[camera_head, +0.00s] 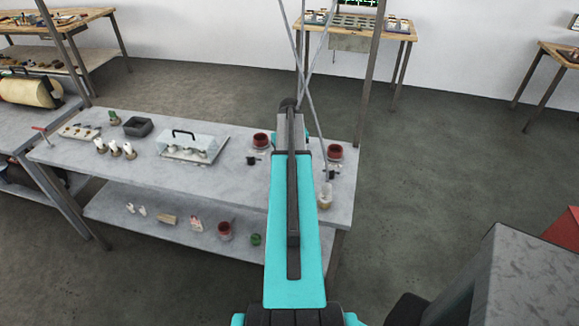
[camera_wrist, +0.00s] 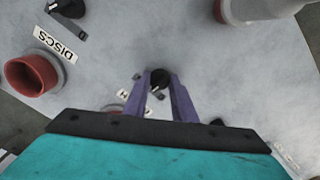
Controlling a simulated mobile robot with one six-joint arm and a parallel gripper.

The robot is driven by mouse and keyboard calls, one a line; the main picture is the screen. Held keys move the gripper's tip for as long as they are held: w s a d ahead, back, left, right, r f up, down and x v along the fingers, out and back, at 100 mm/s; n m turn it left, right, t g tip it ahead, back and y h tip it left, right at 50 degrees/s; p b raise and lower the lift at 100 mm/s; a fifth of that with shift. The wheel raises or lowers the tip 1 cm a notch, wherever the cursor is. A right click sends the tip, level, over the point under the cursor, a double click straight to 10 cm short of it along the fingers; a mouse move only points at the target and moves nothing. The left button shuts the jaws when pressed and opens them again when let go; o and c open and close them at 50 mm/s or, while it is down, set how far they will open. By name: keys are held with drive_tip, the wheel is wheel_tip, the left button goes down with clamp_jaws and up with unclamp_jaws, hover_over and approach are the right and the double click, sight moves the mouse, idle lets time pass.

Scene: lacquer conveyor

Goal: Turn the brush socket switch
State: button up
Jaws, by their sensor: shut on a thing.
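In the wrist view, a round black switch knob (camera_wrist: 158,79) sits on the grey bench top, between the tips of my gripper's (camera_wrist: 160,91) two purple fingers. My gripper is shut on this knob. A small white label lies close by, mostly hidden by my left finger, so I cannot read its full wording. In the head view my arm hides my gripper and the held knob. A second black switch (camera_wrist: 68,8) shows at the top left of the wrist view, apart from my gripper.
A red cup (camera_wrist: 32,75) with a DISCS label (camera_wrist: 56,44) stands left of my gripper. The head view shows red pots (camera_head: 261,141) (camera_head: 334,152) beside my arm, a clear cover (camera_head: 195,144) and a dark tray (camera_head: 137,126). The lower shelf (camera_head: 185,240) holds small items.

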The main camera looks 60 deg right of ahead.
drive_tip(key=m+b, duration=0.1)
drive_tip(key=m, duration=0.4)
idle(0.6)
drive_tip(key=o, duration=1)
drive_tip(key=shift+o, duration=0.2)
drive_tip(key=shift+r+b, duration=0.2)
drive_tip(key=shift+b, duration=0.1)
wheel_tip(320, 180, up, 14)
drive_tip(key=b, duration=0.3)
drive_tip(key=shift+f, duration=0.25)
